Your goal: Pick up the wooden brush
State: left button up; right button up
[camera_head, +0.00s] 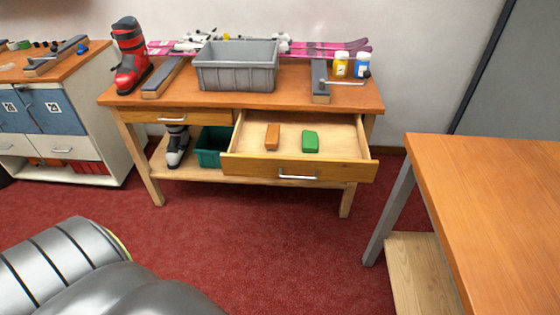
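A small orange-brown block (272,137), which looks like the wooden brush, lies in the open right drawer (298,169) of the workbench. Its bristles cannot be made out from here. A green block (310,142) lies in the same drawer to its right, with a gap between them. The drawer is pulled out toward me and its inside is in plain view. Neither of my grippers is in view.
The workbench (300,98) carries a grey bin (236,67), a red ski boot (130,56), pink skis (335,47) and yellow (341,65) and blue (362,65) bottles. Red carpet (260,240) is clear before it. A wooden table (495,190) stands at right.

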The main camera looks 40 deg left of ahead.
aim_at(272, 139)
jog(key=u, duration=2.2)
jog(key=i+z, duration=0.2)
jog(key=z, duration=0.15)
jog(key=i+z, duration=0.3)
jog(key=j+z, duration=0.1)
jog(key=z, duration=0.25)
jog(key=i, duration=0.05)
